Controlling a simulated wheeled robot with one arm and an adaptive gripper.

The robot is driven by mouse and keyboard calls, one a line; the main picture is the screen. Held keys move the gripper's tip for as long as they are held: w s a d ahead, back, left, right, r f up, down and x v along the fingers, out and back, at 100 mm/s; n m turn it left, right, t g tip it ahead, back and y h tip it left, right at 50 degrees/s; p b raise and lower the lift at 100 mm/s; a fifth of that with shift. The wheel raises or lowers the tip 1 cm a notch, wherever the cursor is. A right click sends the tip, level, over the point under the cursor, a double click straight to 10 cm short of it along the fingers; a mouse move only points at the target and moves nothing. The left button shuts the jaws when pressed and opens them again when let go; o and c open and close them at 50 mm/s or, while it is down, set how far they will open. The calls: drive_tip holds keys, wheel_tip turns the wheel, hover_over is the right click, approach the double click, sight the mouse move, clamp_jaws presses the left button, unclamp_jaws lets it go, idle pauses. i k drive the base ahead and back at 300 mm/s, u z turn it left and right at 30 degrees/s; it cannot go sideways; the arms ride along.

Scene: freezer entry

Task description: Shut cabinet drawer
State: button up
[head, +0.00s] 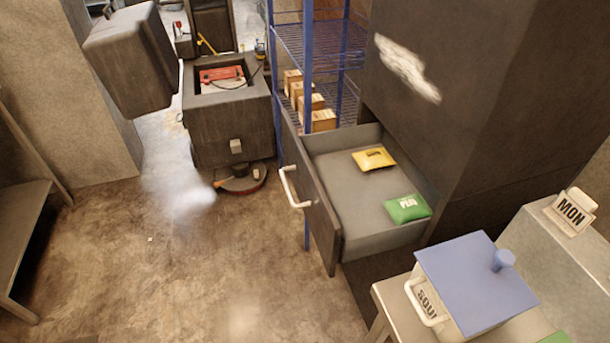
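The cabinet (475,90) is a tall dark unit at the right in the head view. Its drawer (322,205) is pulled out to the left and stands open. A white bar handle (293,187) is on the drawer's front panel. A yellow packet (373,159) and a green packet (407,208) lie apart inside the drawer. My gripper is not in view, and nothing is seen touching the drawer.
A container with a blue lid (470,275) stands on a small table at the lower right, close to the drawer. A blue wire rack (310,45) holds several boxes behind the drawer. A bench (25,225) stands at the left. The floor (180,270) before the drawer is clear.

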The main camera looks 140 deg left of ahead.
sight(346, 215)
drive_tip(key=u, duration=4.6)
drive_tip(key=k, duration=0.35)
drive_tip(key=u, duration=1.35)
drive_tip(key=i, duration=0.65)
drive_tip(key=z, duration=0.05)
